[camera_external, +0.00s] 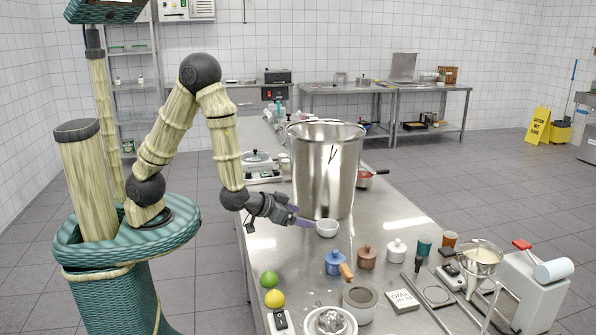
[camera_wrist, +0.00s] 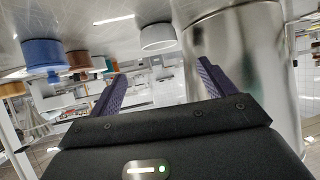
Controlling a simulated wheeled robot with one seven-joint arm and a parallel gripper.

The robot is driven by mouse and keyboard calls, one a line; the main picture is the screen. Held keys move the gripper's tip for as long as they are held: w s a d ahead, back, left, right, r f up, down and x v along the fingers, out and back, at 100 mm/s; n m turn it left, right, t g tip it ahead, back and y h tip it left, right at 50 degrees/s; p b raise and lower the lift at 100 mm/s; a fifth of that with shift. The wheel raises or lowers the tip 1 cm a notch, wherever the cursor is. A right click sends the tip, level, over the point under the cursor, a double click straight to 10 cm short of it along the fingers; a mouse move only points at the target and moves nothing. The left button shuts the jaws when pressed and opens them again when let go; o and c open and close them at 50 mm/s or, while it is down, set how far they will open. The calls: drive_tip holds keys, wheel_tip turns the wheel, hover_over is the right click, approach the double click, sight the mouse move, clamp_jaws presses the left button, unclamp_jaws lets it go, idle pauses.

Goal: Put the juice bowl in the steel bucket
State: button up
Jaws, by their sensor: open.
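A small white bowl (camera_external: 327,229), which I take as the juice bowl, stands upright on the steel counter in front of the bucket. I cannot make out its contents. The tall steel bucket (camera_external: 325,175) stands on the counter just behind it, its open rim well above the bowl. My gripper (camera_external: 301,216) is open and empty, low over the counter just left of the bowl and apart from it. In the wrist view the bowl (camera_wrist: 158,38) shows beyond and between the purple fingers (camera_wrist: 160,84), with the bucket (camera_wrist: 245,50) beside it on the right.
Blue, brown and white lidded pots (camera_external: 366,257) stand to the front right of the bowl. A lime (camera_external: 269,279) and a lemon (camera_external: 275,299) lie near the counter's left edge. A funnel on a stand (camera_external: 479,258) is at the right. Bare counter lies left of the bowl.

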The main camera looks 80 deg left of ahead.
drive_tip(key=shift+b+v, duration=1.1)
drive_tip(key=shift+b, duration=0.35)
drive_tip(key=shift+a+f, duration=0.1)
drive_tip(key=shift+a+f+g+h, duration=0.3)
drive_tip(key=shift+a+g+h, duration=0.05)
drive_tip(key=shift+g+h, duration=0.45)
drive_tip(key=s+a+g, duration=0.1)
drive_tip(key=s+a+m+g+h, duration=0.1)
drive_tip(key=s+a, duration=0.1)
drive_tip(key=s+a+f+g+h, duration=0.1)
drive_tip(key=g, duration=0.1)
drive_tip(key=shift+s+a+m, duration=0.2)
drive_tip(key=shift+a+m, duration=0.2)
drive_tip(key=s+a+g, duration=0.2)
drive_tip(key=s+a, duration=0.1)
drive_tip(key=s+a+g+y, duration=0.1)
drive_tip(key=s+a+g, duration=0.1)
drive_tip(key=s+a, duration=0.2)
drive_tip(key=shift+s+r+m, duration=0.15)
drive_tip(key=shift+m, duration=0.15)
drive_tip(key=shift+d, duration=0.1)
drive_tip(key=shift+o, duration=0.4)
